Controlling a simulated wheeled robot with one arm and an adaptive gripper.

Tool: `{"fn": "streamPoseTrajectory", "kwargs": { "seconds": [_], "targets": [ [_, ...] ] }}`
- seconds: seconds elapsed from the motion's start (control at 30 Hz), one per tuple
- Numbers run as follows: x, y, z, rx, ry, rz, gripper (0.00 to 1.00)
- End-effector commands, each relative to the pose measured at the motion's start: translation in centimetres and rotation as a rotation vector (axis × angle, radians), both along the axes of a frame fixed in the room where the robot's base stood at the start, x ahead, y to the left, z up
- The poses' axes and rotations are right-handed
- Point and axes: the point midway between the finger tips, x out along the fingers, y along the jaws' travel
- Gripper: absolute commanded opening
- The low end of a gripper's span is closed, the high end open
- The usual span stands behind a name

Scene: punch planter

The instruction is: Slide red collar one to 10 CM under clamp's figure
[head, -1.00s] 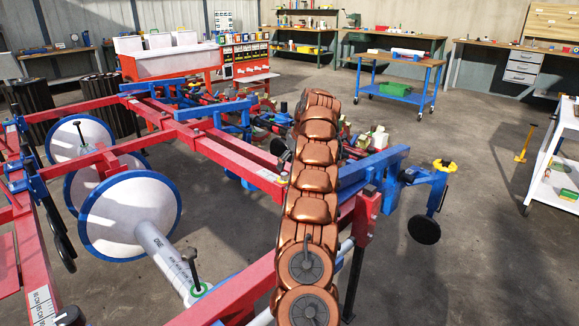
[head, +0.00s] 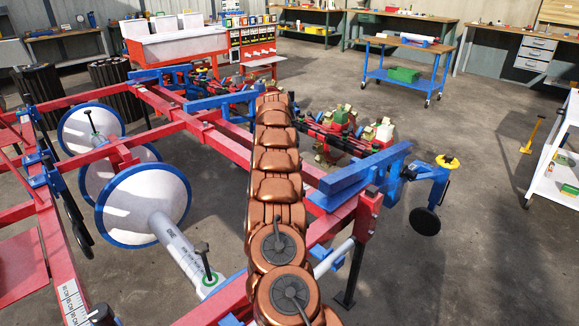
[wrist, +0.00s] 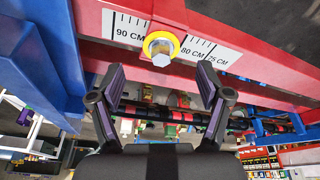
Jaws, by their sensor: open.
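In the wrist view, a red collar (wrist: 146,15) sits around a red beam (wrist: 268,66). A hex bolt (wrist: 161,47) with a yellow ring is on the collar's face. White scale strips show on both sides of it: "90 CM" (wrist: 122,34) at left, "80 CM" and "75 CM" (wrist: 218,54) at right. I cannot make out a separate clamp with its own figure. My gripper (wrist: 161,72) is open and empty, its fingers spread below the bolt, one on each side; I cannot tell whether they touch the beam. In the head view my gripper is hidden behind my copper arm.
A blue upright (wrist: 40,60) stands close on the left in the wrist view. In the head view, the red frame (head: 225,150) carries white discs with blue rims (head: 145,205), a marked tube (head: 182,252) and blue arms (head: 365,168). Clear floor lies right, before the blue trolley (head: 410,75).

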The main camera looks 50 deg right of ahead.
Motion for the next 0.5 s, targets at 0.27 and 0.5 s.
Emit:
{"fn": "streamPoseTrajectory", "kwargs": {
  "seconds": [0.27,0.5],
  "targets": [
    [0.76,1.25,1.26,-0.089,-0.024,-0.304,0.77],
    [0.92,1.37,0.98,-0.114,-0.038,-0.374,0.77]
  ]
}}
